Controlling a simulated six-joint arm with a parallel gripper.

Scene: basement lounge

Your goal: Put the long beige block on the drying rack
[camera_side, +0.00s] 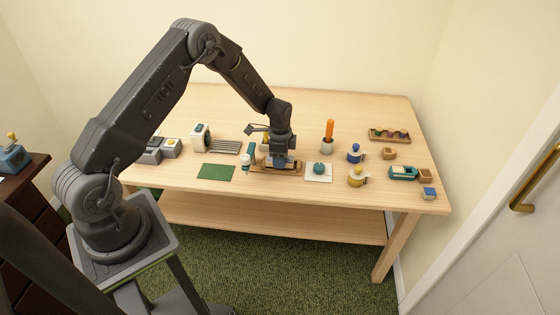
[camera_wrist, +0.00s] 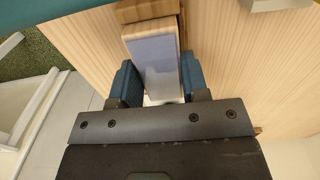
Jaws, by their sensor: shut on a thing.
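My gripper (camera_side: 283,165) is low over the front middle of the table, on a wooden tray-like piece (camera_side: 258,169). In the wrist view, my gripper (camera_wrist: 160,85) has its blue pads on either side of a long block with beige edges and a pale lavender face (camera_wrist: 158,62). I take this to be the long beige block; my gripper hides most of it in the side view. I cannot tell whether it touches the wood below. A grey slatted rack, which looks like the drying rack (camera_side: 226,147), lies left of my gripper, behind a green mat.
The green mat (camera_side: 216,172) lies left of my gripper. A white square with a teal piece (camera_side: 319,171) is close on the right. An orange-handled item in a pot (camera_side: 328,136) stands behind it. Small bottles and blocks fill the right side. The table's back is clear.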

